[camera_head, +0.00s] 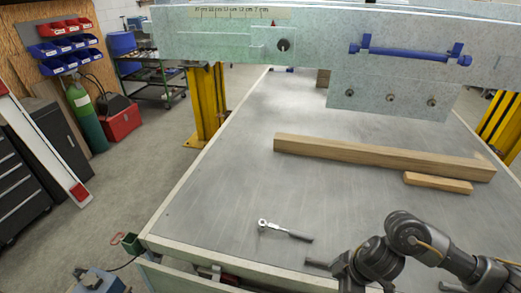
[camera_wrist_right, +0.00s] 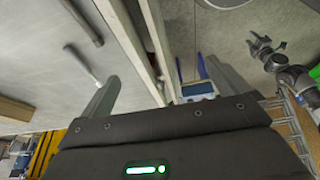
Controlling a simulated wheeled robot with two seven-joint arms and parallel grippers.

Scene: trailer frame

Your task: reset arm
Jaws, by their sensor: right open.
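My right arm (camera_head: 405,232) reaches in from the lower right in the head view, bent over the near right part of the table. In the right wrist view my right gripper (camera_wrist_right: 163,72) is open, with its two fingers wide apart and nothing between them. It faces the table's edge and the floor beside it. In the same view another arm's gripper (camera_wrist_right: 262,48), seemingly my left one, hangs over the floor at the upper right; its jaw state is unclear. My left arm does not show in the head view.
A ratchet wrench (camera_head: 287,232) lies on the grey table (camera_head: 225,190). Two wooden beams (camera_head: 380,157) (camera_head: 438,183) lie farther back. A large metal frame (camera_head: 310,52) spans the far side. A blue device (camera_wrist_right: 198,89) stands beyond the table edge. The table's left middle is clear.

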